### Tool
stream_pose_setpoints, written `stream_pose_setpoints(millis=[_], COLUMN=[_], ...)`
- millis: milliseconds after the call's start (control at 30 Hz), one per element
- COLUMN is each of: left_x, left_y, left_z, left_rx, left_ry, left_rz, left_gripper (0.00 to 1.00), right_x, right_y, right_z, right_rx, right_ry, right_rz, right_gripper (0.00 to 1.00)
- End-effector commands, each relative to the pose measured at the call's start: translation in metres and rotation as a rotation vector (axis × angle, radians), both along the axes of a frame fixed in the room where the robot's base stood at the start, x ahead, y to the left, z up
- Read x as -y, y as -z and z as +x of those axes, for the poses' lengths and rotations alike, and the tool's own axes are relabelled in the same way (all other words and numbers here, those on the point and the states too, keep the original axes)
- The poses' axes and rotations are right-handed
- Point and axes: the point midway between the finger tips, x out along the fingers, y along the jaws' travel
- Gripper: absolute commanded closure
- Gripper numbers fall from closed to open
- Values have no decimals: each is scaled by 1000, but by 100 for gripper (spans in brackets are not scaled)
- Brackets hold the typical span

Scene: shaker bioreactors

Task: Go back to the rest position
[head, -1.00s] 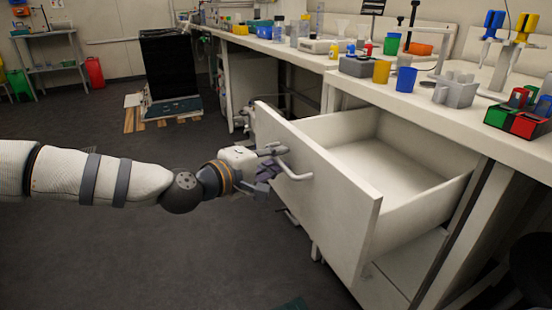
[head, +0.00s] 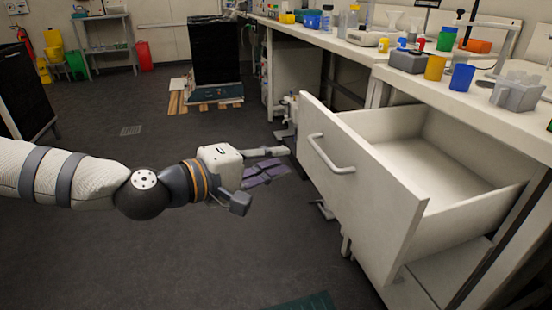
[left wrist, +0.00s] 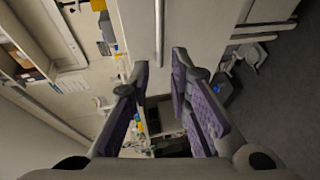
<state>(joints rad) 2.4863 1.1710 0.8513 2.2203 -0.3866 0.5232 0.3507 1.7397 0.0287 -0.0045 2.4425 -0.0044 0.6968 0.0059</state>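My left gripper (head: 268,164) is in front of the drawer, to the left of its handle in the head view. In the left wrist view its purple-padded fingers (left wrist: 160,75) stand apart with nothing between them. The white drawer (head: 360,190) is pulled out and looks empty inside. Its bar handle (head: 328,155) is clear of the fingers, and it also shows in the left wrist view (left wrist: 159,30) beyond the fingertips. My right gripper is not in view.
The white bench (head: 345,52) above the drawer carries cups, a grey block (head: 516,92) and other lab items. A black cabinet (head: 215,52) stands at the back. A dark panel (head: 22,92) stands at the far left. The floor (head: 130,240) around my left arm is clear.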

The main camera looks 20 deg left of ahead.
Motion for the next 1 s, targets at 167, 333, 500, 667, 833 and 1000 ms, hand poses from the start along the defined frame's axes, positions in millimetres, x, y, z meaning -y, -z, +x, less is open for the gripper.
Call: stream_pose_setpoints(millis=[167,333,500,667,833,1000], left_x=[2,46,86,65,-1,-42], left_y=[2,65,164,210,207,198], left_z=[-1,-45,-171,-316,-427,-466], left_rx=[-5,-183,-497,-750,-903,-956], left_ry=[4,125,356,596,813,915], left_rz=[3,106,335,616,935,1100], left_gripper=[82,82,82,82,82,82], right_x=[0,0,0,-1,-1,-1], right_y=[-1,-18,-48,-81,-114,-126], right_z=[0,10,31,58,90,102], right_rx=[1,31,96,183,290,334], right_ry=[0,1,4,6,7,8], right_rz=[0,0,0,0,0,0], right_gripper=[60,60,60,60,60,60])
